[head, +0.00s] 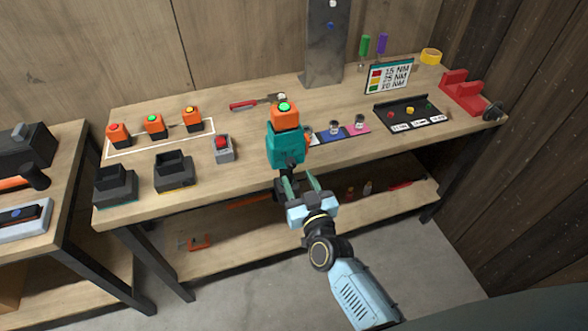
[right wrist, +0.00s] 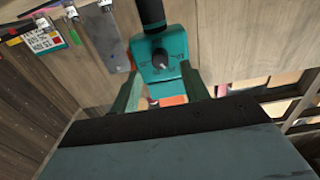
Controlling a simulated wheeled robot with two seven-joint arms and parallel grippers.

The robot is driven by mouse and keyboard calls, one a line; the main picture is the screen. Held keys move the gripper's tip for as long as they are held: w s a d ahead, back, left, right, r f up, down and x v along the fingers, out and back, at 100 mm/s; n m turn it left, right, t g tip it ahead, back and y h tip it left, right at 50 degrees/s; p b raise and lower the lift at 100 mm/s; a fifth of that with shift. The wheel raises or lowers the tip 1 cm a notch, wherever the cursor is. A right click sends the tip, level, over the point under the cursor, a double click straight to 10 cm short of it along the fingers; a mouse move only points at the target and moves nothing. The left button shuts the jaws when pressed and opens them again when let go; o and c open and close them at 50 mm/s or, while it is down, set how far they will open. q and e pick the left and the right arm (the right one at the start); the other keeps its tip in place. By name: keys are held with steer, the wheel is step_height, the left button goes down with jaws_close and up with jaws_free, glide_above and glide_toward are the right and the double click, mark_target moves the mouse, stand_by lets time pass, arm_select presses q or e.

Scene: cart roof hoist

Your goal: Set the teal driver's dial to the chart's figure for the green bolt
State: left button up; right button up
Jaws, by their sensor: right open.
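The teal driver (head: 286,148) has an orange block with a green light on top and stands over the bench's front edge; what supports it is unclear. In the right wrist view its dark dial (right wrist: 160,60) faces me, with small marks around it too blurred to read. My right gripper (head: 299,183) is open in front of the driver, its fingers (right wrist: 163,92) apart below the dial and not closed on it. The chart (head: 389,77) has red, yellow and green rows; the green row seems to read 20 NM. A green bolt (head: 429,106) sits in the black tray (head: 385,110). My left gripper is not seen.
Orange blocks with lights (head: 154,124) stand at the bench's left, behind two dark holders (head: 173,177). A red button box (head: 223,149) stands left of the driver. A red stand (head: 464,98) is at the right. A metal post (head: 327,60) rises behind.

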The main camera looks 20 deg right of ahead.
mark_target(292, 167)
steer(key=shift+w+a, duration=0.1)
steer(key=shift+w, duration=2)
steer(key=shift+c, duration=0.2)
jaws_close()
